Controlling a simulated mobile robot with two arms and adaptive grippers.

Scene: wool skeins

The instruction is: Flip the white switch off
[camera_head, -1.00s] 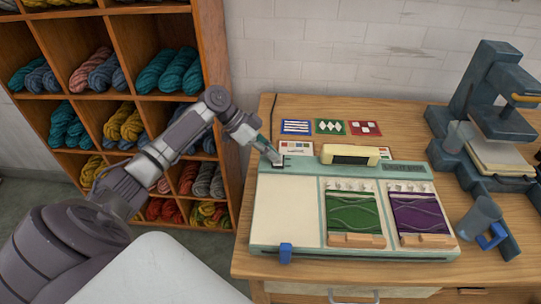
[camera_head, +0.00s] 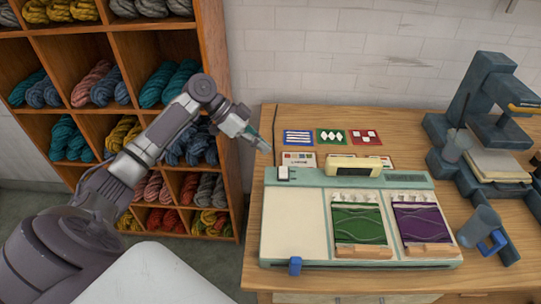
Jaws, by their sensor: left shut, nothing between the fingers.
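The white switch (camera_head: 283,173) sits at the back left corner of the pale green and cream board device (camera_head: 293,222) on the wooden table. It shows as a small white rocker in a dark surround; its exact tilt is too small to tell. My left gripper (camera_head: 267,149) is shut and empty. Its fingertips are above and to the left of the switch, apart from it. My right gripper is not in view.
Green and purple yarn samples lie on the device, with a cream display block (camera_head: 354,166) behind. Cards lie at the back. A wool shelf (camera_head: 222,60) stands left.

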